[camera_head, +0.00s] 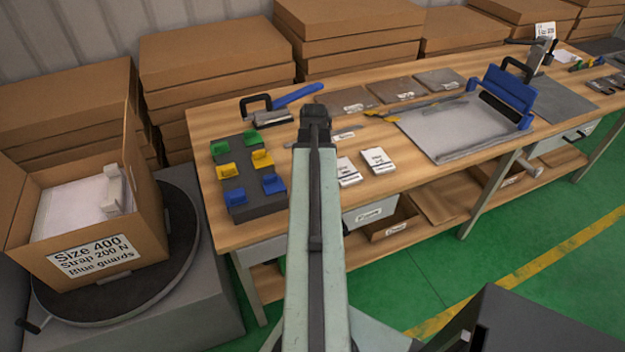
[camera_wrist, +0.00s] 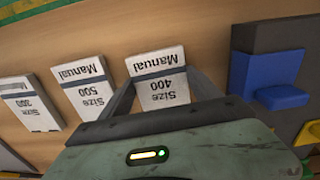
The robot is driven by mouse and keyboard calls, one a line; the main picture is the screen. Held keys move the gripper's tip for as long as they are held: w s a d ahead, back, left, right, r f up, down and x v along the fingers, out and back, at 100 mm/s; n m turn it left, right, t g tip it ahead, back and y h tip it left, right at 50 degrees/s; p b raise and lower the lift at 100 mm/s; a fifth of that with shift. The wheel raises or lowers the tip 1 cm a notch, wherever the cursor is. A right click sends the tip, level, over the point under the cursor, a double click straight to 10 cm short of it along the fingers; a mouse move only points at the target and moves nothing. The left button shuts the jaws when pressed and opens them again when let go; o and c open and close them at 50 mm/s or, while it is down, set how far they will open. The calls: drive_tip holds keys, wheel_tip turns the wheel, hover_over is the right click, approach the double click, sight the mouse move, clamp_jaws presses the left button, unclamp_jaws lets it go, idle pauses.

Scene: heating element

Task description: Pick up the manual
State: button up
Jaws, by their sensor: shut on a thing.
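The manual marked Size 400 (camera_wrist: 157,66) is a white booklet with a dark band, upside down in the wrist view. My gripper (camera_wrist: 160,88) is shut on it, one finger along each side edge. I cannot tell whether it touches the table. Beside it lie the Size 500 manual (camera_wrist: 84,88) and a third manual (camera_wrist: 32,103) with a smaller label. In the head view two manuals show, a nearer one (camera_head: 348,172) and another (camera_head: 378,161); my arm hides the held one and my gripper.
On the wooden workbench (camera_head: 225,120), a dark block with coloured guards (camera_head: 250,180) stands left of my arm. It also shows at right in the wrist view (camera_wrist: 270,80). A labelled open carton (camera_head: 100,225) sits on a turntable at left. A grey plate with a blue clamp (camera_head: 510,92) lies right.

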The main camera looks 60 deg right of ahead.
wheel_tip(320, 180, up, 10)
drive_tip(key=p, duration=1)
